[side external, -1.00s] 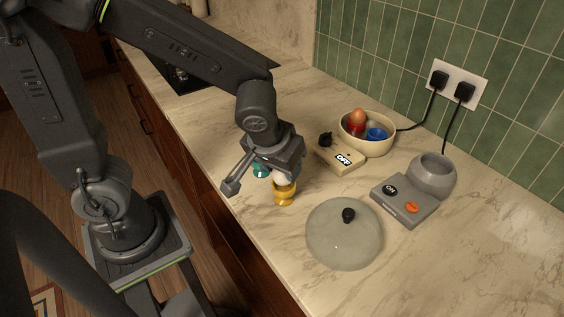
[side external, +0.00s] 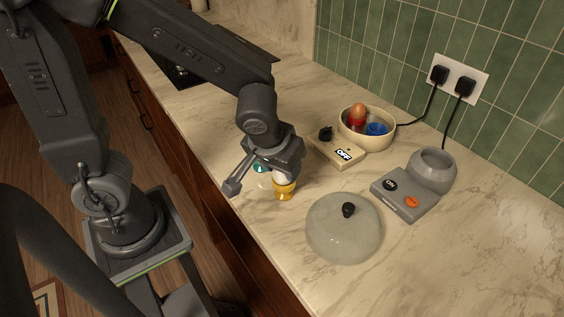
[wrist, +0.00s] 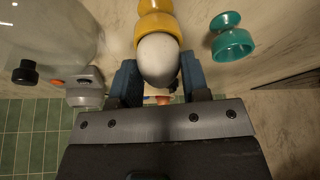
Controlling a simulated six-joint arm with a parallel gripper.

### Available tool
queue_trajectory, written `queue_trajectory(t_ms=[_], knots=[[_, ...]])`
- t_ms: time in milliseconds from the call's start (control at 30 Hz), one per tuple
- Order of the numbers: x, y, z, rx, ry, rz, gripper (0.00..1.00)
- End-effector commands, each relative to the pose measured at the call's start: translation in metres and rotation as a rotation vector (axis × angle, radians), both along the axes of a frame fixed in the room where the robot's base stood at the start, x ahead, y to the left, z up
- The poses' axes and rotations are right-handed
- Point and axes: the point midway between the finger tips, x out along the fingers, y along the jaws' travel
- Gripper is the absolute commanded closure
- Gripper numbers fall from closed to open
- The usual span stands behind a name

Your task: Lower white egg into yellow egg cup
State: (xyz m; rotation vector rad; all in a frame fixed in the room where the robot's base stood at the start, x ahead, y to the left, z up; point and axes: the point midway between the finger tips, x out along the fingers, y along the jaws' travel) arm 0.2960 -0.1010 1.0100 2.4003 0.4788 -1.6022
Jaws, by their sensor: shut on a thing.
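My gripper (side external: 279,172) is shut on the white egg (wrist: 158,60). In the wrist view, a blue-padded finger sits on each side of it. The yellow egg cup (side external: 284,190) stands upright on the counter right under the gripper. In the wrist view, the egg's far end meets or overlaps the rim of the yellow egg cup (wrist: 154,28). I cannot tell whether the egg rests in the cup. In the side view, the gripper hides most of the egg.
A teal cup (wrist: 232,42) stands close beside the yellow one. A domed glass lid (side external: 343,235) lies to its right. Behind are a cream "OFF" base (side external: 335,152), a bowl (side external: 352,143) with red and blue cups and a brown egg, and a grey "ON" appliance (side external: 405,197).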

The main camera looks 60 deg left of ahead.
Motion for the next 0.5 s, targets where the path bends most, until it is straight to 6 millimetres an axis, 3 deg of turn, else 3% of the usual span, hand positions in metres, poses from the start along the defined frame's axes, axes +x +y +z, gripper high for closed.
queue_trajectory(t_ms=[500], knots=[[0.0,-0.0002,-0.0074,-0.001,0.0,0.0,0.67]])
